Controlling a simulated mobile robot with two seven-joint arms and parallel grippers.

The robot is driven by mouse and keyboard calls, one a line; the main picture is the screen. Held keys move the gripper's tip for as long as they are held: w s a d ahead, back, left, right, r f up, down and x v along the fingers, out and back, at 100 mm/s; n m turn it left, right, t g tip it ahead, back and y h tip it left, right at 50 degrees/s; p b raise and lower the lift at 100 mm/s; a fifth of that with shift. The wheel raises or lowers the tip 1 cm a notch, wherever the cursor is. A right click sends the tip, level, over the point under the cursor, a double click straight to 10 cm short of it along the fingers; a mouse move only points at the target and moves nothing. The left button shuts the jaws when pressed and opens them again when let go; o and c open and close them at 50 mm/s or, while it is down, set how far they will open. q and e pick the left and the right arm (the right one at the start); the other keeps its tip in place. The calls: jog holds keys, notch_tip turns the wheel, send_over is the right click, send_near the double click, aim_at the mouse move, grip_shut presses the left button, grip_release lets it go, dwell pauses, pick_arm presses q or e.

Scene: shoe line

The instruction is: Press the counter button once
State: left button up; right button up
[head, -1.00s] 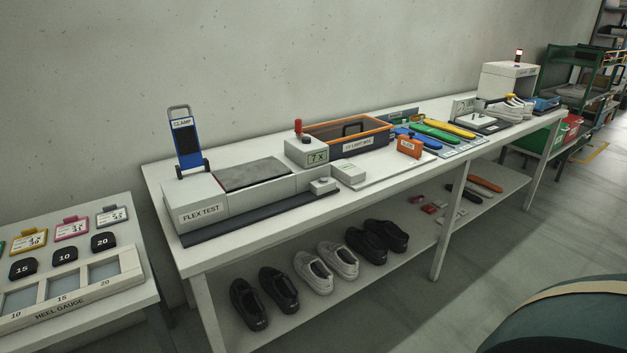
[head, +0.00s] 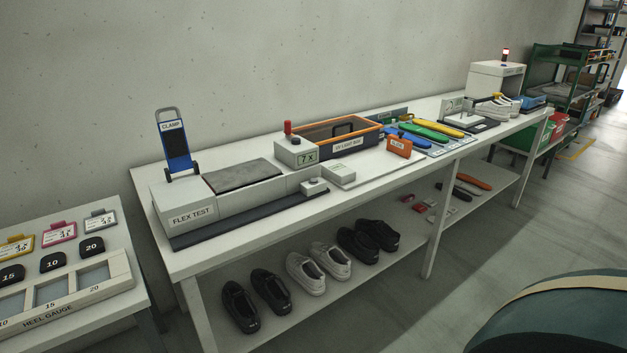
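The flex test machine (head: 192,217) stands on the near left end of the long white table in the head view. A grey counter box (head: 296,153) at its right end shows "7 x" and has a red cylindrical piece (head: 288,128) on top. A small grey box (head: 315,186) with a round raised button-like top sits in front of the counter box, on the dark strip. The frames do not make clear which of these is the counter button. A blue upright clamp (head: 175,143) stands at the machine's back left. Neither gripper is in view.
A heel gauge table (head: 118,263) stands at the left, apart from the long table (head: 240,228). Shoes sit on the lower shelf (head: 300,318). Open floor (head: 500,225) lies to the right.

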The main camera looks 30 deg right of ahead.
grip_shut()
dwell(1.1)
